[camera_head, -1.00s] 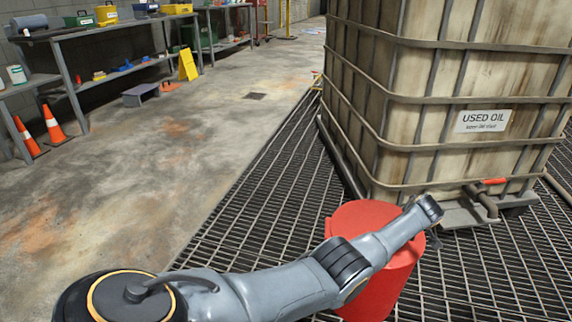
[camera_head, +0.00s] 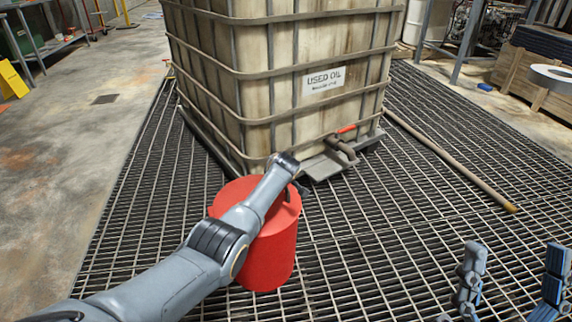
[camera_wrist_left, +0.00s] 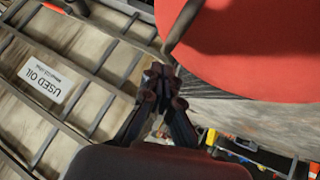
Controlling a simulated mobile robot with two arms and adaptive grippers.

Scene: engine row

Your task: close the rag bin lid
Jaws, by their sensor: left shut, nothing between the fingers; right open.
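The red rag bin (camera_head: 268,255) stands upright on the floor grating, in front of the used-oil tank. Its round red lid (camera_head: 228,192) lies across the top and looks flat, though my left forearm hides part of it. In the left wrist view the lid (camera_wrist_left: 255,50) fills the upper right as a broad red disc. My left gripper (camera_head: 298,186) is shut and empty at the lid's far right edge; it also shows in the left wrist view (camera_wrist_left: 162,82). I cannot tell whether it touches the lid. My right gripper (camera_head: 514,256) is open and empty at the lower right, apart from the bin.
The caged tank (camera_head: 225,85) labelled used oil stands close behind the bin, its red-handled valve (camera_head: 345,130) low at the front. A long pole (camera_head: 450,160) lies on the grating to the right. A yellow floor sign (camera_head: 12,80) stands far left.

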